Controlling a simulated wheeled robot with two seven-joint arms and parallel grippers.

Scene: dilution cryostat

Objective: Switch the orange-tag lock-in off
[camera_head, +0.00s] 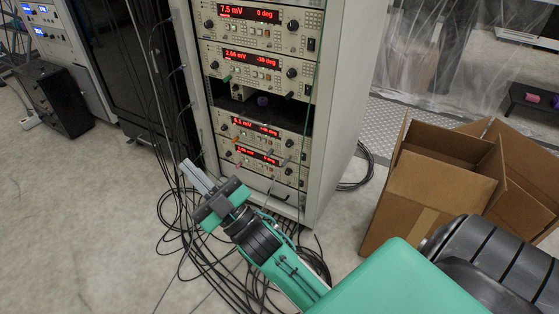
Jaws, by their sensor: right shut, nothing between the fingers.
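The rack holds several lock-ins with lit red displays. A small orange spot (236,138), which looks like the orange tag, is at the left of the third lock-in (262,137), below the dark gap. That unit's display is lit; its small text is hard to read. Its power switch is too small to make out surely. My right gripper (193,174) is shut and empty, in front of the rack's lower left side, left of and below the orange spot and apart from it. My left gripper is out of view.
The rack (345,70) has two upper lock-ins, a dark shelf gap and another lit unit (258,157) at the bottom. Loose black cables (185,235) lie on the floor before it. Open cardboard boxes (425,190) stand to the right.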

